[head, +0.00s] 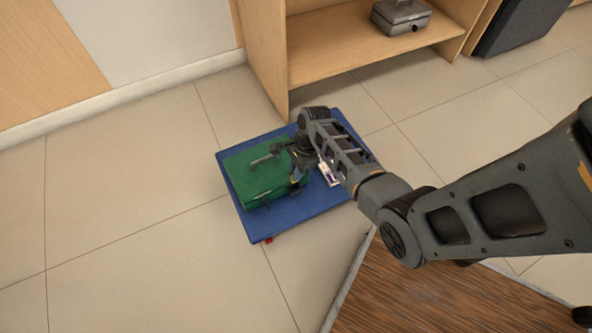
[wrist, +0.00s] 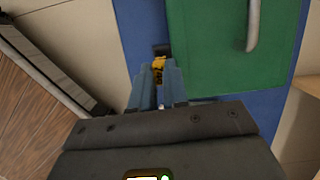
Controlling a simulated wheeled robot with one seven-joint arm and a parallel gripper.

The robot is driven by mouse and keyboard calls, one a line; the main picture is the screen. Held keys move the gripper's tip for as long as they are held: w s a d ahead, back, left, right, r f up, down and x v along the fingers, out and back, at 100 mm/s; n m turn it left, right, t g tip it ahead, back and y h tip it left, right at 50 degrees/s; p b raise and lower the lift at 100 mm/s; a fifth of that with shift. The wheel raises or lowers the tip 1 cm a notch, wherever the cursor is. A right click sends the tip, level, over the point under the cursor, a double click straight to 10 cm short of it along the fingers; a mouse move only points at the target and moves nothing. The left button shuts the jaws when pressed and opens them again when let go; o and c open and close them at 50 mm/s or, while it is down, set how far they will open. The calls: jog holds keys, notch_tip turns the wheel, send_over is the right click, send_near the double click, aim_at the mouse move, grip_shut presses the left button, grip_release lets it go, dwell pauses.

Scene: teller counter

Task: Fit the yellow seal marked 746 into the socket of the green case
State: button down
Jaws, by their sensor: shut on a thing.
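The green case (head: 262,172) lies flat on a blue platform, its grey handle on top. In the wrist view the case (wrist: 215,60) fills the upper right. A small dark block, apparently the socket (wrist: 161,48), sticks out at its left edge. My gripper (wrist: 158,80) is shut on a small yellow seal (wrist: 158,64), held at the fingertips right by the dark block. I cannot tell whether the seal touches it or is inside. The number on the seal is not readable. In the head view my gripper (head: 299,182) is at the case's near right side, partly hidden by my arm.
The blue platform (head: 310,208) stands on the tiled floor, with a small white and purple box (head: 328,173) beside my arm. A wooden shelf (head: 350,55) holding a grey device (head: 400,17) stands behind. A brown wood-grain surface (head: 430,300) is at the front right.

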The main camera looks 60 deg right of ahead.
jog(key=shift+f+b, duration=1.9)
jog(key=shift+b, duration=0.15)
jog(key=shift+r, duration=0.15)
jog(key=shift+f+p, duration=0.25)
jog(key=shift+p, duration=0.55)
dwell(0.4)
